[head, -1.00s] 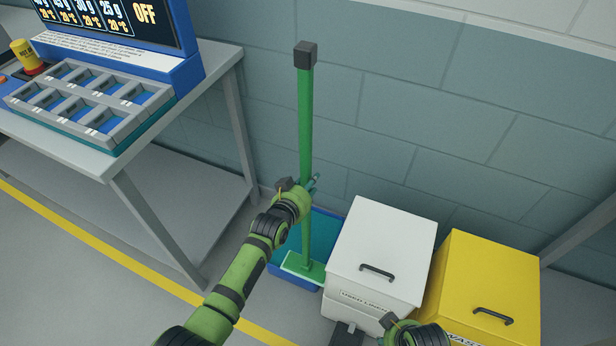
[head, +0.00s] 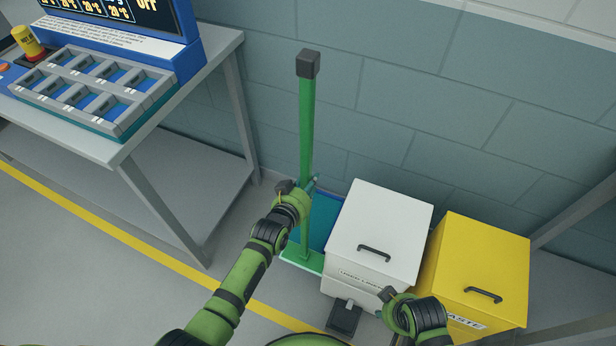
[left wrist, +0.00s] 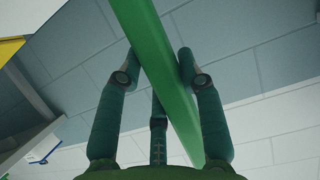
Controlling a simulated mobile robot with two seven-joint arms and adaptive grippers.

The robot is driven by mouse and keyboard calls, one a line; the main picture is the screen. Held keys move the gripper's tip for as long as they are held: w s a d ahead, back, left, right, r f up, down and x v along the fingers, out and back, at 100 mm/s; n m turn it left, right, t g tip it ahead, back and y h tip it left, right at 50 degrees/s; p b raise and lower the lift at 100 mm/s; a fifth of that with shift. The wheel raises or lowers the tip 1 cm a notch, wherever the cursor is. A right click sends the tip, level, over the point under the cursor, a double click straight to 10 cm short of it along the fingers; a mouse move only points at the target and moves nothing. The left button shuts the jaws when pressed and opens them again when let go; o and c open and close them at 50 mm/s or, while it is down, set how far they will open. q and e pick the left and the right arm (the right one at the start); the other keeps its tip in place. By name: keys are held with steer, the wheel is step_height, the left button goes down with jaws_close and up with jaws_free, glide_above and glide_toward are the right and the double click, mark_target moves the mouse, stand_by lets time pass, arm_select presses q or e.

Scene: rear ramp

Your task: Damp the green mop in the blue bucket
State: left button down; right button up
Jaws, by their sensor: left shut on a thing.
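The green mop (head: 306,130) stands nearly upright, with a dark grey cap on its handle top and a flat green head (head: 302,262) low down. My left gripper (head: 310,186) is shut on its handle at about mid-height. In the left wrist view the handle (left wrist: 150,40) runs between the fingers of my left gripper (left wrist: 160,72). The blue bucket (head: 326,214) is behind the mop, partly hidden by my gripper and the white bin. The mop head shows at the bucket's near side; I cannot tell whether it touches the rim. My right gripper (head: 386,298) is low, before the bins.
A white lidded bin (head: 380,225) stands right of the bucket, with a yellow lidded bin (head: 480,255) beside it. A grey table (head: 110,160) with a blue tray rack is at left. A block wall closes the back. Floor is free at the front left.

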arm_select(q)
steer(key=s+p, duration=0.3)
steer(key=s, duration=0.3)
steer(key=shift+d+r, duration=0.25)
steer(key=shift+d, duration=0.1)
steer(key=c, duration=2)
jaws_free()
steer(key=shift+s+p, duration=0.85)
steer(key=shift+s, duration=0.8)
